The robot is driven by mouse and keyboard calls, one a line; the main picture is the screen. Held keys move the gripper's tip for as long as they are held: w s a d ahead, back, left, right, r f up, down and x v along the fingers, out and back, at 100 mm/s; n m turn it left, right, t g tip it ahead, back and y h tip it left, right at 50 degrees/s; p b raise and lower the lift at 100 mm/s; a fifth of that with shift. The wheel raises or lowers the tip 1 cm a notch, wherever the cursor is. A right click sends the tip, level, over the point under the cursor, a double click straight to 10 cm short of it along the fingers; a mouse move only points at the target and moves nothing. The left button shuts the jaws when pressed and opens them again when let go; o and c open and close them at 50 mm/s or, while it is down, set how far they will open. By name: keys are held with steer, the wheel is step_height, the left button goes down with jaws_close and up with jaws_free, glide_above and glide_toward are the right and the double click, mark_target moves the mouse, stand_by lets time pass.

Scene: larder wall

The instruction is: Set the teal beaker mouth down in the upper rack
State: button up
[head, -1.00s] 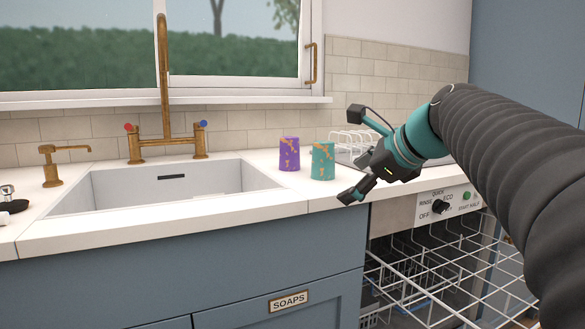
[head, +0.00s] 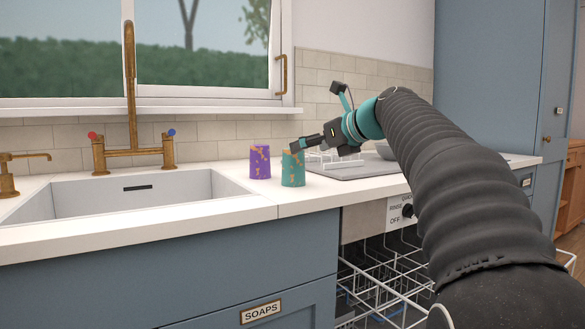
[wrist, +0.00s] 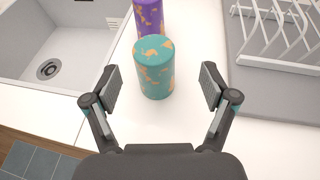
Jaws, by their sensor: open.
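The teal beaker (head: 292,170), with orange patches, stands upright on the white counter right of the sink. Its top looks closed in the wrist view (wrist: 154,68), so it appears to stand mouth down. My gripper (head: 304,144) is open and empty, close to the beaker at its right in the head view. In the wrist view my open fingers (wrist: 160,80) lie either side of the beaker, apart from it. The upper rack (head: 385,280) is the white wire rack pulled out of the dishwasher below the counter, partly hidden by my arm.
A purple beaker (head: 260,162) stands just left of and behind the teal one; it also shows in the wrist view (wrist: 148,16). The sink (head: 130,195) lies left. A grey drainer mat (head: 355,171) with a white wire rack (wrist: 275,25) lies right.

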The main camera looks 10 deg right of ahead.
steer(key=shift+s+a+b+x, duration=0.1)
steer(key=shift+a+b+x, duration=0.05)
steer(key=shift+x, duration=0.8)
steer(key=shift+s+a+b+x, duration=0.1)
steer(key=shift+b+x, duration=0.1)
steer(key=shift+x, duration=0.75)
steer(key=shift+a+b+x, duration=0.15)
steer(key=shift+x, duration=0.85)
steer(key=shift+s+d, duration=0.1)
steer(key=c, duration=1.3)
steer(key=shift+o, duration=0.2)
steer(key=shift+r, duration=0.1)
steer(key=shift+r+p, duration=0.35)
steer(key=shift+r, duration=0.15)
steer(key=r+p, duration=0.1)
steer(key=r, duration=0.1)
steer(key=r+p, duration=0.1)
steer(key=r, duration=0.1)
steer(key=shift+w+d+p, duration=0.3)
steer(key=shift+d, duration=0.1)
steer(key=w+d+r+p, duration=0.5)
steer(key=d+p, duration=0.2)
steer(key=d, duration=0.2)
steer(key=shift+w+r, duration=0.4)
steer(key=shift+a, duration=0.1)
